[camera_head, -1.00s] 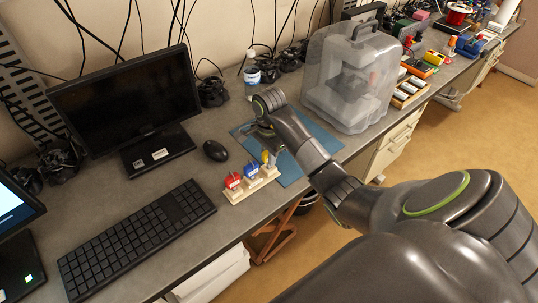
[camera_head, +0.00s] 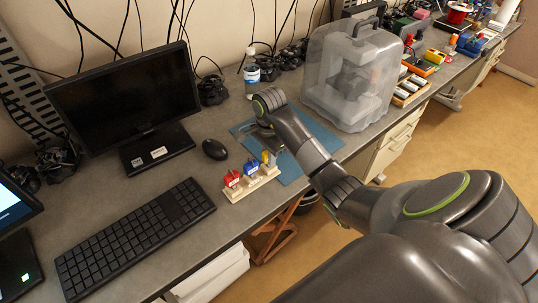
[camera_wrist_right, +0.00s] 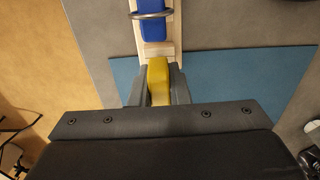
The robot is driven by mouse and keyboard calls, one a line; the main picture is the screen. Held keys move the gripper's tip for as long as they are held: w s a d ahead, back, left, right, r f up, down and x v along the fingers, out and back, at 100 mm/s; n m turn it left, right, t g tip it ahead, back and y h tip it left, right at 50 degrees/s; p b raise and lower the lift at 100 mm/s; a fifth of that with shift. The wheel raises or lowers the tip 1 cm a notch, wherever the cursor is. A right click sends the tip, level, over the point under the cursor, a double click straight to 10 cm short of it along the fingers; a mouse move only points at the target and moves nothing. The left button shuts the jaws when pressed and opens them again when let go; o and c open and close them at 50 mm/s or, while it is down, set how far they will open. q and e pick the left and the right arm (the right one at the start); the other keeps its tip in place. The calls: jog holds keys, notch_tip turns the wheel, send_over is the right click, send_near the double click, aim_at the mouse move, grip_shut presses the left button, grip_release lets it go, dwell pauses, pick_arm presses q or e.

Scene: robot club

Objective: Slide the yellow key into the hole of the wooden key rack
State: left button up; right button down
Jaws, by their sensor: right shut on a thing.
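The wooden key rack (camera_head: 251,187) stands near the front edge of the bench, with a red key (camera_head: 232,178) and a blue key (camera_head: 251,167) on it. My right gripper (camera_head: 268,150) is at the rack's right end. In the right wrist view my right gripper (camera_wrist_right: 158,88) is shut on the yellow key (camera_wrist_right: 158,76), which lines up with the rack (camera_wrist_right: 172,45) and the blue key (camera_wrist_right: 152,26). The yellow key (camera_head: 265,156) shows as a small patch in the head view. Its lower end and the hole are hidden. My left gripper is not in view.
A blue mat (camera_head: 290,165) lies under and right of my right gripper. A clear plastic case (camera_head: 352,80) stands behind it to the right. A mouse (camera_head: 215,149), keyboard (camera_head: 135,238) and monitor (camera_head: 126,95) are to the left, and a bottle (camera_head: 251,72) stands behind.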

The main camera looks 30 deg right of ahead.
jog(key=shift+f, duration=0.1)
jog(key=c, duration=0.9)
grip_release()
jog(key=shift+r+p, duration=0.7)
jog(key=shift+r, duration=0.6)
jog(key=shift+r+p, duration=2.25)
